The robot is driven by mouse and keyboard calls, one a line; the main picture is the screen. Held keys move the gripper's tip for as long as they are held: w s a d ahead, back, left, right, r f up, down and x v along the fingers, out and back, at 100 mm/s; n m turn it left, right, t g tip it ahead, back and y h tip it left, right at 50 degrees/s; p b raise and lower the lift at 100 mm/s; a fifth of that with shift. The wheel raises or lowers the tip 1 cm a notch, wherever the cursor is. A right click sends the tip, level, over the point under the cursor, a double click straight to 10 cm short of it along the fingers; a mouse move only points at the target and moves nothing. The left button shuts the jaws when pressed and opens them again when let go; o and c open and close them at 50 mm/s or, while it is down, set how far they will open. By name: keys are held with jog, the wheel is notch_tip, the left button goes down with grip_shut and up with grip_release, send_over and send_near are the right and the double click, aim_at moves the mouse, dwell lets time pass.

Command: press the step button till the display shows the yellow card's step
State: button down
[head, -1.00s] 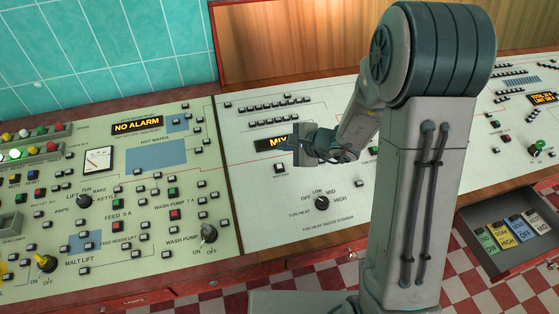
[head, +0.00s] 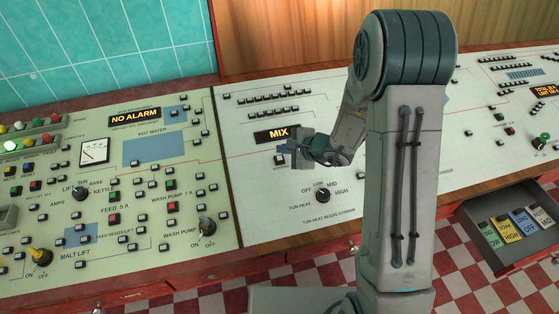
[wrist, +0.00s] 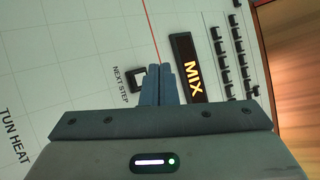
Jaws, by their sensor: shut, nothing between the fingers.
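The display (head: 278,134) on the white panel reads MIX in orange; it also shows in the wrist view (wrist: 189,67). The step button (wrist: 138,79), a small dark-framed square labelled NEXT STEP, is beside my fingertips in the wrist view, on their left. My gripper (head: 287,147) is shut and empty, just below the display in the head view. Its fingertips (wrist: 157,70) lie between button and display in the wrist view, and I cannot tell whether they touch the panel. The yellow card (head: 506,229) lies in the open drawer at right and reads SOAK HIGH.
The drawer (head: 485,260) also holds a green, a blue (head: 525,221) and a white card. A tun heat knob (head: 323,195) stands below my gripper. Rows of small buttons (head: 262,97) lie above the display. The left panel (head: 120,180) carries many switches.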

jog(key=shift+w+a+f+b, duration=0.1)
jog(key=shift+w+f+b, duration=0.05)
jog(key=shift+f+b, duration=0.85)
jog(key=shift+w+f+b, duration=0.15)
jog(key=shift+f+b, duration=0.65)
jog(key=shift+b, duration=0.5)
dwell(1.9)
jog(key=shift+r, duration=0.75)
jog(key=shift+s+d+r+p, duration=0.15)
jog(key=shift+r+p, duration=0.25)
jog(key=shift+r, duration=0.4)
jog(key=shift+s+r+p, duration=0.25)
jog(key=shift+r+p, duration=0.2)
jog(key=shift+r, duration=0.4)
jog(key=shift+s+d+r+p, duration=0.15)
jog(key=shift+r+p, duration=0.25)
jog(key=shift+r, duration=0.4)
jog(key=shift+a, duration=0.15)
dwell(0.4)
